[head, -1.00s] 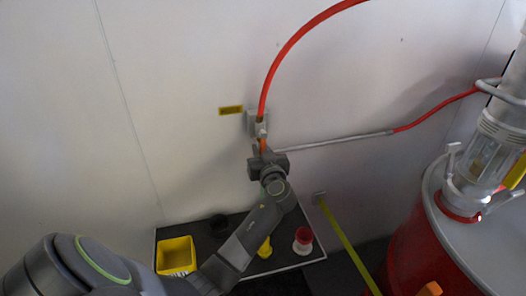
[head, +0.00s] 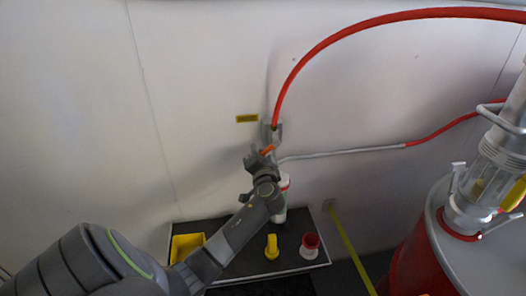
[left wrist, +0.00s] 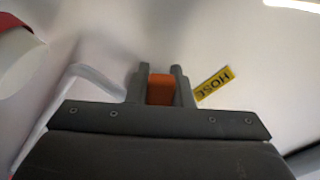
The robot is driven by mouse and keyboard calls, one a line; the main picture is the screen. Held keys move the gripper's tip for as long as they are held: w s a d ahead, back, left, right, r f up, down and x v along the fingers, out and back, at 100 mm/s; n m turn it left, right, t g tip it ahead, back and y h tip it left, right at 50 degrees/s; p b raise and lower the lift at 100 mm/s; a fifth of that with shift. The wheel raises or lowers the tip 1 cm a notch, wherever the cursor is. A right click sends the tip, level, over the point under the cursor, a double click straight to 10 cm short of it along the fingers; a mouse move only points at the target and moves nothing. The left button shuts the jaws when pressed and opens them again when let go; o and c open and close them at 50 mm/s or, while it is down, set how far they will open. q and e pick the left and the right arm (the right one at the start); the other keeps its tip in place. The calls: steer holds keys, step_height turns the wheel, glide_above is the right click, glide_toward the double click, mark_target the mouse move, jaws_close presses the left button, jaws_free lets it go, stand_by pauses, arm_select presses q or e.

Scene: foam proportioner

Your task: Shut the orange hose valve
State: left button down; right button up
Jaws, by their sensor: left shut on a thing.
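The orange hose valve handle (head: 267,149) sits on the wall below a grey bracket (head: 277,132) where the red hose comes in. It slants down and to the left. My left gripper (head: 260,156) is at the handle's lower end. In the left wrist view the orange handle (left wrist: 160,90) lies between the two grey fingers (left wrist: 160,84), which are shut on it. The yellow HOSE label (left wrist: 213,84) is just right of the fingers there, and the label also shows in the head view (head: 247,118). My right gripper is not in view.
A red drum (head: 416,252) stands right. A grey pipe (head: 345,153) runs along the wall.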

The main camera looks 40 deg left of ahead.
arm_select(q)
steer(key=shift+s+a+r+m+p, duration=0.2)
steer(key=shift+r+m+p, duration=0.6)
steer(key=shift+m+p, duration=0.4)
steer(key=shift+s+a+r+m+p, duration=0.15)
steer(key=shift+r+m+p, duration=0.7)
steer(key=shift+m, duration=0.6)
steer(key=shift+s+a+r+m+p, duration=0.2)
steer(key=shift+r+m+p, duration=0.5)
steer(key=shift+m+p, duration=0.55)
steer(key=shift+m, duration=0.3)
steer(key=c, duration=1.3)
jaws_free()
steer(key=shift+f, duration=0.1)
steer(key=shift+d, duration=0.1)
